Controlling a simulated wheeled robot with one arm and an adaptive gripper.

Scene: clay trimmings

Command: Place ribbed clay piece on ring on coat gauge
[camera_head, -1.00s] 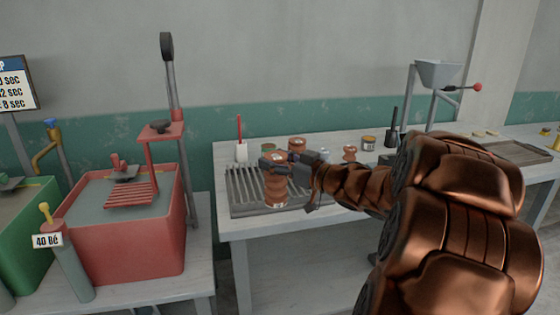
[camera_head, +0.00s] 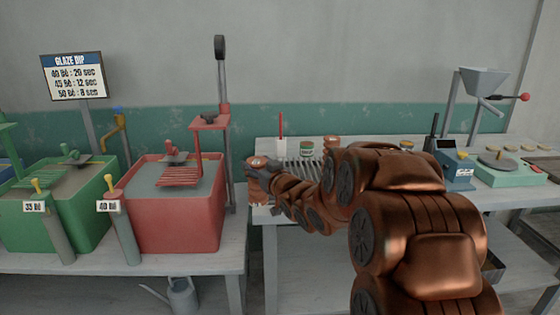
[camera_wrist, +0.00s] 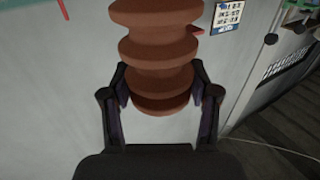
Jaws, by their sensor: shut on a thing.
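The ribbed clay piece (camera_wrist: 158,50) is reddish brown with several wide flanges. My gripper (camera_wrist: 163,90) is shut on it, one finger on each side of its lower part in the wrist view. In the head view the clay piece (camera_head: 258,188) is held upright in front of the left end of the right-hand table, just right of the red glaze tank; my arm partly hides the gripper there. A blue device with a dark display (camera_head: 457,168) stands on the table at right. I cannot tell whether it is the coat gauge, and I make out no ring.
The red tank (camera_head: 170,220) and green tank (camera_head: 62,215) stand at left with dipping racks. A slatted rack (camera_head: 302,170) and clay jars lie behind my arm. A pale green turntable unit (camera_head: 510,170) and a hopper (camera_head: 482,82) stand at right.

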